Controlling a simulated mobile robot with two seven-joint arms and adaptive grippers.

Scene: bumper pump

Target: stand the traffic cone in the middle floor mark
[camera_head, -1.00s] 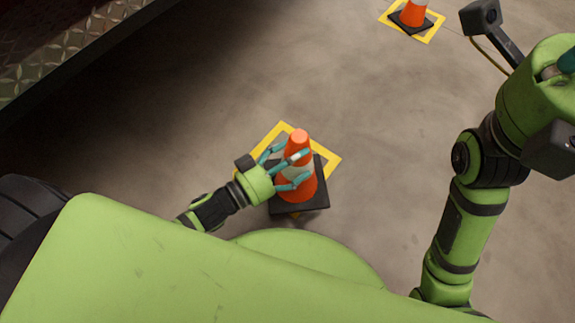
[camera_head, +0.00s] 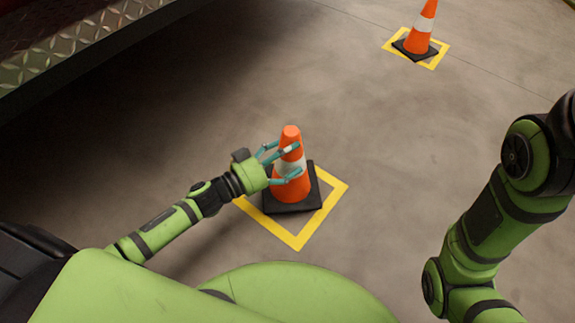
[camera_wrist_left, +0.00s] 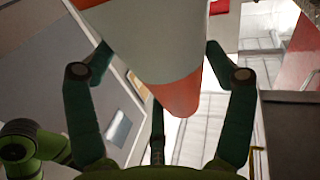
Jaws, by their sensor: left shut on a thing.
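The orange and white traffic cone (camera_head: 291,134) with a dark square base (camera_head: 290,207) looks upright over the yellow square floor mark (camera_head: 297,243). Its base covers the far part of the mark, and bare floor shows inside the near part. I cannot tell whether the base touches the floor. My left gripper (camera_head: 297,160) is shut on the cone from the left, its teal fingers around the white band. In the left wrist view the cone (camera_wrist_left: 160,45) fills the space between the fingers. My right gripper is out of view.
A second cone (camera_head: 419,35) stands in another yellow mark (camera_head: 434,65) at the upper right. A vehicle's metal tread-plate edge (camera_head: 95,35) runs along the upper left. The concrete floor between the two marks is clear.

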